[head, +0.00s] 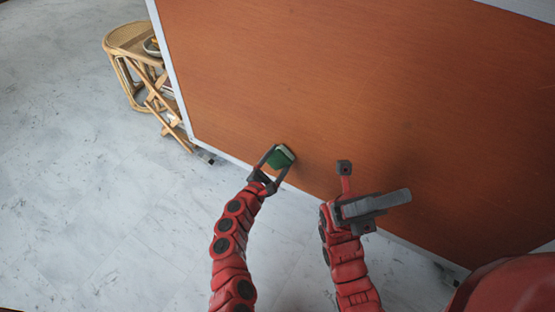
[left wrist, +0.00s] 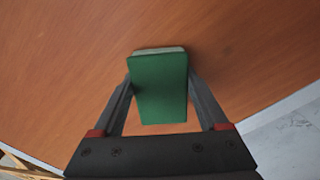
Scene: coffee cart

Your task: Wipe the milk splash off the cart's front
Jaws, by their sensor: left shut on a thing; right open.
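The cart's front (head: 350,80) is a large orange-brown wooden panel with a pale frame. My left gripper (head: 283,156) is shut on a green sponge (head: 278,160) close to the panel's lower left part. In the left wrist view the sponge (left wrist: 160,90) sits between both fingers, with its pale layer towards the panel (left wrist: 60,70). It looks at or very near the surface; I cannot tell if it touches. I see no milk splash on the visible panel; any part behind the sponge is hidden. My right gripper (head: 375,203) is open and empty before the panel, right of the left one.
The pale marble floor (head: 90,200) is clear at the left. A dark caster (head: 203,156) shows under the cart's lower left corner.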

